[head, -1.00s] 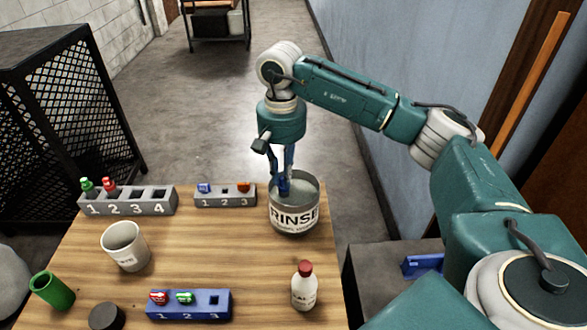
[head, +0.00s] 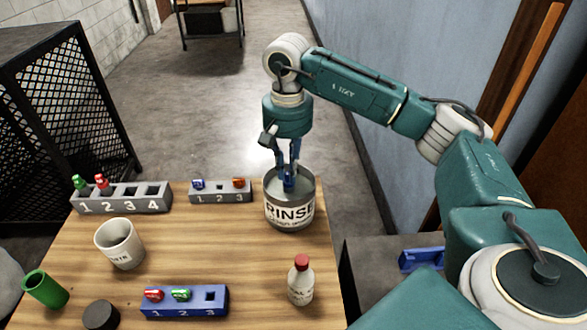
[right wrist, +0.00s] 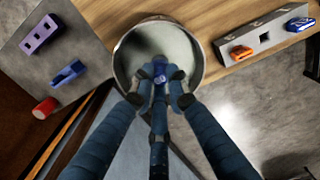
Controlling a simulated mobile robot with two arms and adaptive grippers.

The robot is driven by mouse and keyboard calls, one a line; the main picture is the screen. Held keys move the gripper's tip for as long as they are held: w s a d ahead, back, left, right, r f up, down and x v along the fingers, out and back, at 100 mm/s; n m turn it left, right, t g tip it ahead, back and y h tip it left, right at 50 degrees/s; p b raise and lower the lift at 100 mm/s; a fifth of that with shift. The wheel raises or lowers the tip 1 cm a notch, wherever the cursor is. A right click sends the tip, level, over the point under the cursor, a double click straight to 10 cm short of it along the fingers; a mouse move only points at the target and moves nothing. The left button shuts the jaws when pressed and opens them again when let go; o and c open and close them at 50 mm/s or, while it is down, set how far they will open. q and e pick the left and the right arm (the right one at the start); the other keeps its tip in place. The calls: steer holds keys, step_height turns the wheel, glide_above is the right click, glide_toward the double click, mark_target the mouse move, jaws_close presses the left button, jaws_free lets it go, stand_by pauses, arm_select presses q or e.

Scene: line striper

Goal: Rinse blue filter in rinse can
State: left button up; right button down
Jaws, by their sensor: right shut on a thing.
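The rinse can (head: 290,213), a grey metal can with a white RINSE label, stands upright at the table's back right edge. My right gripper (head: 288,172) points down into its mouth, with the fingertips at about rim level or just inside. It is shut on the blue filter (right wrist: 160,72), a small blue piece between the fingertips in the right wrist view. There the can's rim (right wrist: 123,76) surrounds the filter, and the grey inside shows beyond it. How deep the filter sits I cannot tell. My left gripper is not in view.
A grey three-slot block (head: 220,197) stands left of the can, with a four-slot block (head: 122,203) farther left. A red-capped bottle (head: 301,285), a blue block (head: 184,302), a white cup (head: 120,246) and a green cup (head: 45,289) stand nearer. The table's middle is clear.

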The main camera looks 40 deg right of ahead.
steer(key=shift+d, duration=0.1)
step_height(320, 180, up, 13)
steer(key=p, duration=0.9)
